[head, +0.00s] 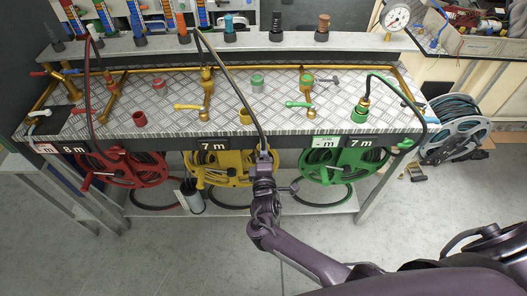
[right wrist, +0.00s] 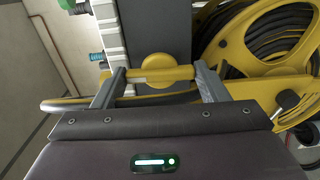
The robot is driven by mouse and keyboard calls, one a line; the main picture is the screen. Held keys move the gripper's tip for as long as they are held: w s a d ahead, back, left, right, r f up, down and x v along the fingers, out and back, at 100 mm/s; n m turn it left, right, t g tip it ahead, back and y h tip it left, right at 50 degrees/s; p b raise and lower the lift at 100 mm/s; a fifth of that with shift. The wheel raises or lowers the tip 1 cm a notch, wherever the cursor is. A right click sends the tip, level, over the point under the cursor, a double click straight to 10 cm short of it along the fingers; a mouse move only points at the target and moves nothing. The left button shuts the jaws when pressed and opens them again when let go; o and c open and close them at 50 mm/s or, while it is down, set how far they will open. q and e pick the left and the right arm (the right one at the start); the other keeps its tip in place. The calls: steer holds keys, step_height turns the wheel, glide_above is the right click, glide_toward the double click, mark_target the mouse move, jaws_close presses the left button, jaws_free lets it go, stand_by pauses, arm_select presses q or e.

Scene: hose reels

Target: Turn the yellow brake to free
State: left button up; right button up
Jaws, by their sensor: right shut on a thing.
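The yellow brake (right wrist: 157,66) shows in the right wrist view as a round knob with a bar across it. My right gripper (right wrist: 160,82) has one finger at each end of the bar and is shut on it. In the head view my right gripper (head: 263,152) is at the bench's front edge, beside the yellow reel (head: 222,168); the brake is hidden there behind the gripper. The yellow reel, with dark hose, also fills the right of the right wrist view (right wrist: 222,42). I cannot tell which setting the brake is at. My left gripper is not in view.
A red reel (head: 118,168) hangs to the left and a green reel (head: 335,165) to the right. Valves and coloured caps stand on the metal-plate bench top (head: 160,92). A dark hose (head: 235,85) arches above my gripper. A grey canister (head: 190,197) stands below.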

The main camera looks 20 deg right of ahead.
stand_by(0.5)
steer(key=o, duration=1)
steer(key=shift+s, duration=0.1)
steer(key=v, duration=0.7)
steer(key=shift+s, duration=0.3)
steer(key=shift+a, duration=0.1)
